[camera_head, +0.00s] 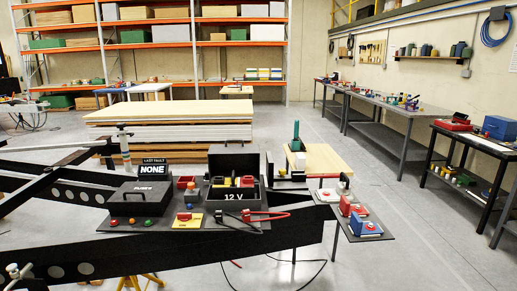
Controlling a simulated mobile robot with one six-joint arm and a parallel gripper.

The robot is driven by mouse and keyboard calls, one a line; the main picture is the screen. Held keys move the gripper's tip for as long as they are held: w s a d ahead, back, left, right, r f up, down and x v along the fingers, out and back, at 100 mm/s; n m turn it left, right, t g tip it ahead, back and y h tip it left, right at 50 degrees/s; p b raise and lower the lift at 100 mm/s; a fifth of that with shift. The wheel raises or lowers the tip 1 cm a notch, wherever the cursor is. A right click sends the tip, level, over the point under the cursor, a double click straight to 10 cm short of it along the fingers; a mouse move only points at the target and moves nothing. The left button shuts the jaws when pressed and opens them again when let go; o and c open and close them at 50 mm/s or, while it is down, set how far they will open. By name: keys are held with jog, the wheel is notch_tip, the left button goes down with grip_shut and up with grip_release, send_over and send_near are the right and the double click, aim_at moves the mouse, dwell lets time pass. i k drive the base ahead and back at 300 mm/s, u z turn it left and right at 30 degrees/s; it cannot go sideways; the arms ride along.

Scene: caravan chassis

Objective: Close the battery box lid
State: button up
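The battery box (234,196) is a black box marked "12 V" on its front, on a dark board on the chassis. Its top is open, and dark battery parts show inside. A dark grey panel, which looks like the lid (234,160), stands raised at the back of the box. Red and black cable clamps (262,215) lie at the box's right side. My gripper is not in view.
Left of the box are a closed black "FUSES" box (145,195), a "LAST FAULT NONE" sign (154,167), small red bins (186,182) and a red button on a yellow base (187,219). At right are a wooden board (322,160) and red and blue units (365,226). Open floor lies further right.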

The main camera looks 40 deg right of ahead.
aim_at(222, 159)
jog(key=z, duration=0.75)
jog(key=k, duration=0.95)
jog(key=u, duration=0.05)
jog(key=i, duration=0.85)
jog(key=z, duration=0.05)
